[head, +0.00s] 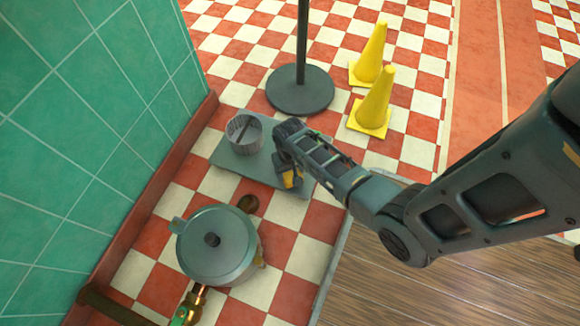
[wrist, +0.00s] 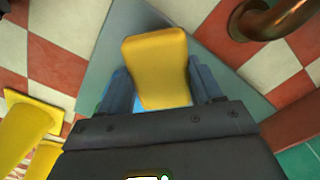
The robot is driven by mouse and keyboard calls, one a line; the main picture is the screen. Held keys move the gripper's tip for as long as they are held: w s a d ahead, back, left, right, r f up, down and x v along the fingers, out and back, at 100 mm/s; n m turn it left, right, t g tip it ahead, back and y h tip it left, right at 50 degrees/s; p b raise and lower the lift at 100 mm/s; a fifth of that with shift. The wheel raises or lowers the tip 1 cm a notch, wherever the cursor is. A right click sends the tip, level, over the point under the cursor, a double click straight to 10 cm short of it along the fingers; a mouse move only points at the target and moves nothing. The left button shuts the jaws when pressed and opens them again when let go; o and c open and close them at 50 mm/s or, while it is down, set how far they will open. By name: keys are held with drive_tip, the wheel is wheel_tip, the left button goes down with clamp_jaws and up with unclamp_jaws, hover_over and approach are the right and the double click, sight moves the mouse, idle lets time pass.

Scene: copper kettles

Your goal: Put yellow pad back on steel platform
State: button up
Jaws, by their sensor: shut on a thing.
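My gripper (head: 291,182) is shut on the yellow pad (head: 288,177). In the wrist view the pad (wrist: 156,62) is a rounded yellow block between the two dark fingers (wrist: 158,88), sticking out past their tips. The steel platform (head: 232,162) is a flat grey slab on the checkered floor. The gripper and pad are over its right front part; the platform also shows behind the pad in the wrist view (wrist: 103,62). I cannot tell whether the pad touches it. The arm hides the platform's right side.
A grey ribbed bucket (head: 245,134) stands on the platform's back left. A lidded kettle (head: 215,245) with brass fittings stands in front. A post on a round base (head: 300,90) and two yellow cones (head: 375,105) stand behind. A green tiled wall (head: 80,140) bounds the left.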

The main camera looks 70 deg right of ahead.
drive_tip(key=shift+f, duration=0.45)
drive_tip(key=shift+f, duration=0.15)
drive_tip(key=o, duration=1)
wheel_tip(320, 180, up, 13)
drive_tip(key=p, duration=0.6)
drive_tip(key=s+a+r+n+t+h, duration=0.2)
drive_tip(key=s+a+r+n+t, duration=0.2)
drive_tip(key=s+a+r+t, duration=0.55)
drive_tip(key=s+a+r+n+t, duration=0.1)
drive_tip(key=s+a+r, duration=0.1)
drive_tip(key=r, duration=0.7)
drive_tip(key=s+a+r+n+t+y, duration=0.1)
drive_tip(key=s+a+r+n+t, duration=0.1)
drive_tip(key=r, duration=0.7)
drive_tip(key=s+a+r+n+t+y, duration=0.1)
drive_tip(key=s+a+r+t, duration=0.1)
drive_tip(key=r, duration=0.7)
drive_tip(key=shift+s+a+r+n+t, duration=0.25)
drive_tip(key=shift+s+a+n, duration=0.05)
drive_tip(key=shift+s+a, duration=0.3)
